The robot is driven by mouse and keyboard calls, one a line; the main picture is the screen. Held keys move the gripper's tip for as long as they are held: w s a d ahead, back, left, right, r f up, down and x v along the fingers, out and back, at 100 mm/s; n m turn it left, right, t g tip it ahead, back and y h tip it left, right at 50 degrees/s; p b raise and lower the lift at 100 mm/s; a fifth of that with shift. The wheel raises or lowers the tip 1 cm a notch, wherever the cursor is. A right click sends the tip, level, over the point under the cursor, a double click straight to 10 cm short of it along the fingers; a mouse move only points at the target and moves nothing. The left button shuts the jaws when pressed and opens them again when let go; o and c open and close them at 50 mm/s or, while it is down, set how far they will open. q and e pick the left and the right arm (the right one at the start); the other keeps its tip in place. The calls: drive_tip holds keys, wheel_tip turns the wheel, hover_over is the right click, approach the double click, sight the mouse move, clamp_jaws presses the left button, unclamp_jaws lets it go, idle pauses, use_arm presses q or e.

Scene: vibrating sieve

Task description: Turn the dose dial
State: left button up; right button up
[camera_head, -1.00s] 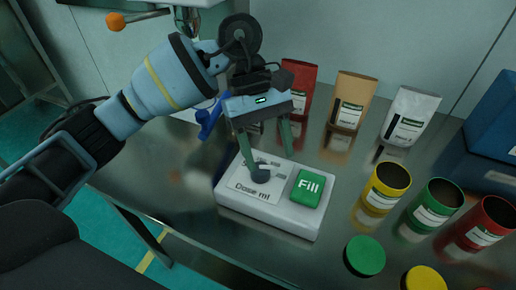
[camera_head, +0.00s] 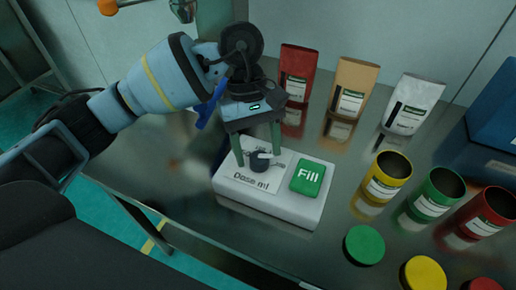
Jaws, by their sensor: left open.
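The fingers look open; I cannot tell whether either touches the dial. My right gripper does not show.
Red, tan and white bags (camera_head: 351,88) stand behind the box. Yellow, green and red cans (camera_head: 434,196) stand to the right, with loose lids (camera_head: 364,245) in front. A blue bin (camera_head: 494,115) is at the right edge. A blue handle-like object (camera_head: 208,106) is behind my left gripper.

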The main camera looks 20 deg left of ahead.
use_arm(q)
drive_tip(key=shift+s+d+f, duration=0.1)
drive_tip(key=shift+s+f, duration=0.05)
drive_tip(key=shift+f, duration=0.35)
drive_tip(key=c, duration=1)
